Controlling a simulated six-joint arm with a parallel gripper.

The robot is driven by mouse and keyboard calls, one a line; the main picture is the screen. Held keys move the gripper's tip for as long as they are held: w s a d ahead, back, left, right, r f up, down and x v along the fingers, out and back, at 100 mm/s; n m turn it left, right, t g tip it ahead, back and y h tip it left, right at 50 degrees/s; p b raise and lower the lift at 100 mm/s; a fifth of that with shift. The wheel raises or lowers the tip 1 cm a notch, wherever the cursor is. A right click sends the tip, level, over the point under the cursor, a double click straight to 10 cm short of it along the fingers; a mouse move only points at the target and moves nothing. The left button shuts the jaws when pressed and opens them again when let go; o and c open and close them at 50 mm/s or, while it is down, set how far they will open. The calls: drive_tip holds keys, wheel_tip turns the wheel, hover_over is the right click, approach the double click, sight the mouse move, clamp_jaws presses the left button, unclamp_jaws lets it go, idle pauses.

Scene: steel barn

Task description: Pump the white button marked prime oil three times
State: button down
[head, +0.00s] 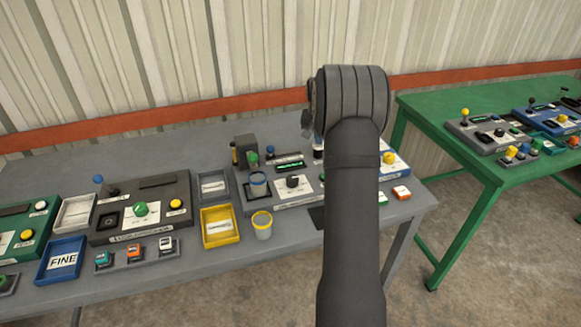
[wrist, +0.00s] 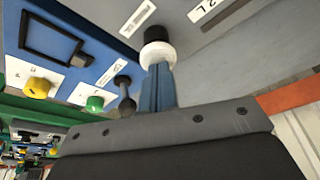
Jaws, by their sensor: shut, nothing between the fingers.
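The white button (wrist: 157,53) sits on a black collar (wrist: 156,34) in the wrist view, on the edge between a blue panel and a grey surface. I cannot read the words prime oil anywhere. My gripper (wrist: 159,68) is shut and empty, its fingertips right at the face of the white button. They look to be touching it, but I cannot tell whether it is pressed in. In the head view my own arm hides most of the gripper and the button area.
The blue panel (wrist: 75,42) carries a yellow knob (wrist: 37,88), a green knob (wrist: 95,103) and a dark lever (wrist: 124,92) close to the fingers. In the head view, a grey console (head: 285,201), a yellow tray (head: 219,240) and a cup (head: 262,224) stand left of my arm.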

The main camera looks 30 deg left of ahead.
wheel_tip(320, 180, up, 8)
drive_tip(key=shift+f, duration=0.25)
idle(0.5)
idle(0.5)
drive_tip(key=shift+f, duration=3)
